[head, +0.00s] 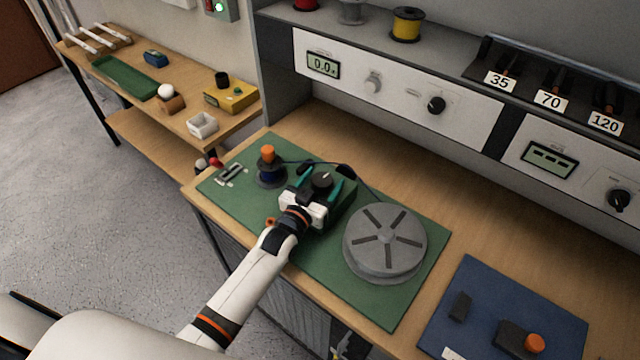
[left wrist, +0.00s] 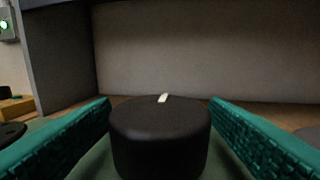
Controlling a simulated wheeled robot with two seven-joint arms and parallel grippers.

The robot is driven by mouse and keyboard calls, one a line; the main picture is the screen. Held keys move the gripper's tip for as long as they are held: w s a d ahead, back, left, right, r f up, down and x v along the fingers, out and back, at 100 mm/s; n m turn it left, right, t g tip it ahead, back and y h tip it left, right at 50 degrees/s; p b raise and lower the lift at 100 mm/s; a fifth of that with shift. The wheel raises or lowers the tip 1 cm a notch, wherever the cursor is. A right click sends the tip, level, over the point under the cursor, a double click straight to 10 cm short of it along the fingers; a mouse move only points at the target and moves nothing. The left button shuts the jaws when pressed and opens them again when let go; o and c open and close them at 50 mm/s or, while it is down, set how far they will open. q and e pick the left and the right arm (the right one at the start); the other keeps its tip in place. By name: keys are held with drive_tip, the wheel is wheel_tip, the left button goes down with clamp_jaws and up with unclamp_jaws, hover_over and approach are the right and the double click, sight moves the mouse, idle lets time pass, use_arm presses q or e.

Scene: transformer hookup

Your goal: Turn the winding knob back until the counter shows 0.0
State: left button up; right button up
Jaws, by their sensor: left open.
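The winding knob (head: 321,182) is a black round knob on top of a dark green-and-black unit on the green mat (head: 318,262). In the left wrist view the knob (left wrist: 160,138) stands upright, with a white mark on its top near the far edge. My left gripper (head: 323,174) is open, with one teal finger on each side of the knob. In the left wrist view, gaps seem to show between fingers and knob. The counter display (head: 323,65) on the back panel appears to read 0.0; its small print is too small to tell. My right gripper is not in view.
A grey slotted disc (head: 385,243) sits close right of the unit. A blue mat (head: 480,300) with small parts lies at right.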

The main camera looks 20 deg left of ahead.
use_arm(q)
drive_tip(key=s, duration=0.3)
drive_tip(key=s+a+b, duration=0.1)
drive_tip(key=s, duration=0.3)
drive_tip(key=s+a, duration=0.1)
drive_tip(key=s, duration=0.2)
drive_tip(key=shift+s+f+b, duration=0.1)
drive_tip(key=shift+s+b, duration=0.2)
drive_tip(key=shift+s+a, duration=0.15)
drive_tip(key=shift+s, duration=0.45)
